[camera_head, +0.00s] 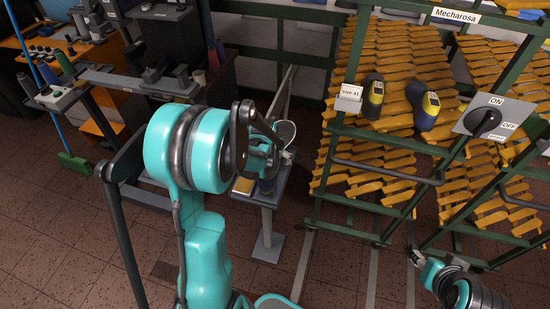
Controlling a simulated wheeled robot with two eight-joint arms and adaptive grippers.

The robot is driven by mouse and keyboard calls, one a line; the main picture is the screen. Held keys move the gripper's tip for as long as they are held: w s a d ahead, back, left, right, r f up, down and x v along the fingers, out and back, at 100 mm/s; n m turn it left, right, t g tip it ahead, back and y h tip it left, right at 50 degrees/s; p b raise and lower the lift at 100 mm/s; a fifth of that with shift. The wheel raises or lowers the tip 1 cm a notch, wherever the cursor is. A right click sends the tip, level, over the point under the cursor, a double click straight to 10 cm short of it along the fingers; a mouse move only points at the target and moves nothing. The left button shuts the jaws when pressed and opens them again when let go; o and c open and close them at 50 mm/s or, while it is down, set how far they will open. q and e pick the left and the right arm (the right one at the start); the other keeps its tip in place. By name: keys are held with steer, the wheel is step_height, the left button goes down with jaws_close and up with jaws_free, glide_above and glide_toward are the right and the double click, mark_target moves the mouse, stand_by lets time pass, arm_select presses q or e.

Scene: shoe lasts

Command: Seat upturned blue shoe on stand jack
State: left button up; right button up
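My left arm fills the middle of the head view, and my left gripper (264,150) is over a small grey stand (268,222) on a post. The big teal joint hides part of it, so its fingers cannot be made out. A pale, rounded piece (286,129) shows just beyond the gripper; I cannot tell whether it is a shoe sole or whether it is gripped. A dark blue shape (268,187) is at the stand's top, partly hidden. A blue and yellow shoe (425,105) lies on the rack. My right gripper (416,260) is low at the right, its fingers unclear.
A green rack (321,175) with yellow slats stands to the right, with another dark and yellow shoe (373,97) on it. An ON/OFF switch panel (497,116) is at the right. A cluttered workbench (110,75) is at the back left. Tiled floor is open at the lower left.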

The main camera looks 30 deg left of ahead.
stand_by(0.3)
arm_select(q)
steer(key=v, duration=1.2)
steer(key=s+d+r+m+t+h, duration=0.1)
steer(key=s+d+r+m+t, duration=0.1)
steer(key=s+d, duration=1.2)
steer(key=shift+s+d+r+m+t, duration=0.2)
steer(key=shift+r+m+t, duration=0.1)
steer(key=shift+r, duration=0.15)
